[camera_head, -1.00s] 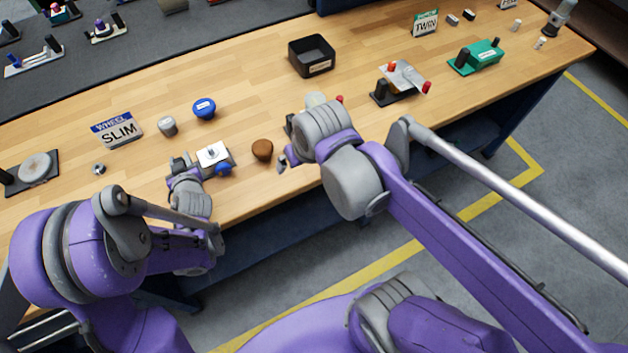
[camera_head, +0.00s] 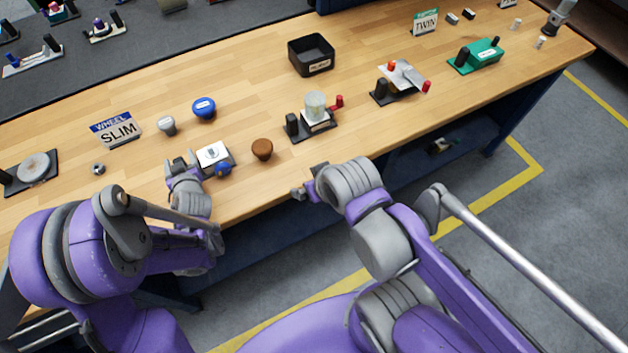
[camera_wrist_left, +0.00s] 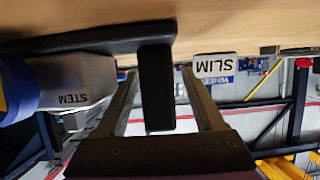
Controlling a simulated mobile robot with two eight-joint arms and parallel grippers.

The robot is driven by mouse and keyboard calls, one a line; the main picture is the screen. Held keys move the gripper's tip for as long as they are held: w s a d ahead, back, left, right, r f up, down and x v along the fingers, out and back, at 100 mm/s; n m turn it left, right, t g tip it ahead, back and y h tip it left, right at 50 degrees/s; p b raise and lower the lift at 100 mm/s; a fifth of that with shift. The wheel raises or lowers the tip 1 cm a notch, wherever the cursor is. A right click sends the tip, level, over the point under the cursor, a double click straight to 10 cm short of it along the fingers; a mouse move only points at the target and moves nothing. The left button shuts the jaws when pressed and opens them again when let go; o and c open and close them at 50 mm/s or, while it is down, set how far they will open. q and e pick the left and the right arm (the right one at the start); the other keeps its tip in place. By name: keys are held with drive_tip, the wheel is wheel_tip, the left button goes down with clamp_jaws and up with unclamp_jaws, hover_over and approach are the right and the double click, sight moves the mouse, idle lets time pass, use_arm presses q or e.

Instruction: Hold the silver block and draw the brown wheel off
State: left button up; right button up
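The silver block (camera_head: 214,153) sits on a dark base near the front edge of the bench, with a blue knob (camera_head: 223,170) at its front. It also shows in the left wrist view as a block (camera_wrist_left: 75,80) marked STEM. The brown wheel (camera_head: 262,149) stands on the bench right of the block, apart from it. My left gripper (camera_head: 181,162) is at the block's left; its fingers stand open on either side of the base's black post (camera_wrist_left: 156,90), with narrow gaps. My right gripper (camera_head: 306,182) looks open and empty by the bench's front edge.
Right of the wheel stands another actuator (camera_head: 314,118) with a pale cylinder and red handle. Behind the block are a grey knob (camera_head: 167,126), a blue knob (camera_head: 204,107) and a SLIM sign (camera_head: 117,130). A black tray (camera_head: 311,58) stands at the back. Bench between is clear.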

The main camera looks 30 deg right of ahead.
use_arm(q)
drive_tip(key=v, duration=1.2)
drive_tip(key=s+a+r+g, duration=0.2)
drive_tip(key=s+a+g, duration=0.1)
drive_tip(key=s, duration=0.5)
drive_tip(key=s+a+r+g, duration=0.2)
drive_tip(key=s+a+g, duration=0.2)
drive_tip(key=s+a, duration=0.2)
drive_tip(key=s, duration=0.2)
drive_tip(key=shift+s+r, duration=0.3)
drive_tip(key=shift+s, duration=0.1)
